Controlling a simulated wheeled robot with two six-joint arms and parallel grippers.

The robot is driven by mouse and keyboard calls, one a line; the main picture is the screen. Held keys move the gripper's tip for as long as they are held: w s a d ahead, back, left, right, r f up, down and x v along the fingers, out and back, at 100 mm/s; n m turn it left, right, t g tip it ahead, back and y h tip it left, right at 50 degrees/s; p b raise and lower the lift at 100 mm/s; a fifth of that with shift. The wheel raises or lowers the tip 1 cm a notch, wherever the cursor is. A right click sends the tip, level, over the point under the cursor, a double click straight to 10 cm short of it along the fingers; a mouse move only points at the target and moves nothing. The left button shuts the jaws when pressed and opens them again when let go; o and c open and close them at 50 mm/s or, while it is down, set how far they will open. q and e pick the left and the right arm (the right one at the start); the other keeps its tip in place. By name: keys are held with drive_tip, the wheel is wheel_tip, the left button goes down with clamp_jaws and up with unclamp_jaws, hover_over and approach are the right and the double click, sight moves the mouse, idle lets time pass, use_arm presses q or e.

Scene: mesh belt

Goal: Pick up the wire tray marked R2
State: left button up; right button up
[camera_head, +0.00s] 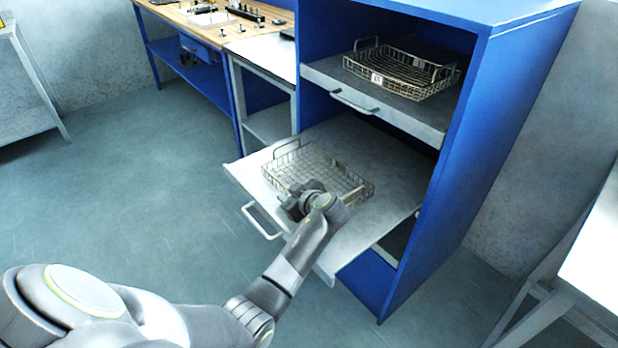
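One wire tray (283,170) lies on a pulled-out grey shelf in the lower part of a blue cabinet. It has a raised handle at its far left end. My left gripper (300,199) is over the near side of this tray and hides part of its front edge. I cannot tell whether its fingers touch the wire or are open. No marking shows on this tray. A second wire tray (415,72) sits on the upper shelf, with a small white tag (377,78) too small to read. My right gripper is out of view.
The lower shelf (395,187) sticks out of the cabinet (475,140) and has a front pull handle (262,221). The upper shelf (415,110) overhangs its rear part. Workbenches stand at the back left, and a white-topped table is at the right edge. The floor at left is clear.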

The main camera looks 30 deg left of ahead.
use_arm(q)
drive_tip(key=shift+d+r, duration=0.1)
drive_tip(key=shift+d, duration=0.1)
drive_tip(key=shift+s+d+r, duration=0.1)
drive_tip(key=shift+d, duration=0.1)
drive_tip(key=c, duration=0.4)
drive_tip(key=shift+c, duration=0.9)
drive_tip(key=shift+a, duration=0.1)
clamp_jaws()
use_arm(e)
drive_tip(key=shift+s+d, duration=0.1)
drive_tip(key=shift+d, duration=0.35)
